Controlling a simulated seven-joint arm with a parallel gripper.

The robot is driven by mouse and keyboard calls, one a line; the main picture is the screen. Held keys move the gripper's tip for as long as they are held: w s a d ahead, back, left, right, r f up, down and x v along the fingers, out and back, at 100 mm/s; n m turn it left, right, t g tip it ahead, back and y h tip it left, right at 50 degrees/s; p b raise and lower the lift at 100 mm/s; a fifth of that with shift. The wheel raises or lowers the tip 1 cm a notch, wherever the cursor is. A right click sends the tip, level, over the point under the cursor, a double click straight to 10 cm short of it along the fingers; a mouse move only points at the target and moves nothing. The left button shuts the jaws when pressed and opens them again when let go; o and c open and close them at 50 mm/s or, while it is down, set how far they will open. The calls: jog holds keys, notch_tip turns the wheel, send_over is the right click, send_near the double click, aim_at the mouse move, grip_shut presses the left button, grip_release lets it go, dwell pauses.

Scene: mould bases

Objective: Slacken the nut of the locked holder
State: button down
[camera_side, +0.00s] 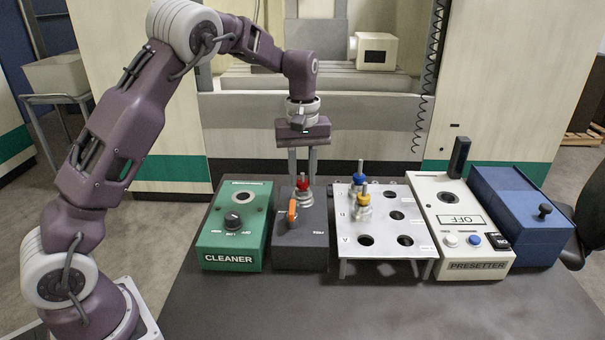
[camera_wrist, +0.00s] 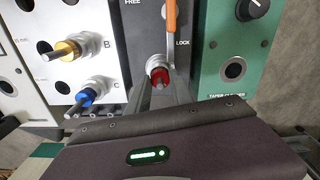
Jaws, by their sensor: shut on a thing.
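The dark grey locking block (camera_side: 287,255) stands between the cleaner and the rack. A holder with a red top (camera_side: 302,185) sits upright in it; it also shows in the wrist view (camera_wrist: 159,77). My gripper (camera_side: 302,178) points straight down, its fingers shut around the upper part of this holder. The fingers partly hide the nut, so I cannot tell their exact contact. The block's orange lever (camera_side: 292,212) stands in front of the holder. In the wrist view the lever (camera_wrist: 171,16) lies by the "LOCK" label, away from "FREE".
Right of the block, a white rack (camera_side: 384,222) holds a blue-topped holder (camera_side: 359,172) and a yellow-topped holder (camera_side: 364,191), with several empty holes. The green cleaner (camera_side: 225,255) stands close left. The presetter (camera_side: 430,195) and a blue box (camera_side: 520,205) stand farther right. The front table is clear.

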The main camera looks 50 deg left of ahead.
jog(key=c, duration=1.1)
grip_release()
notch_tip(320, 180, up, 6)
jog(key=shift+r, duration=0.6)
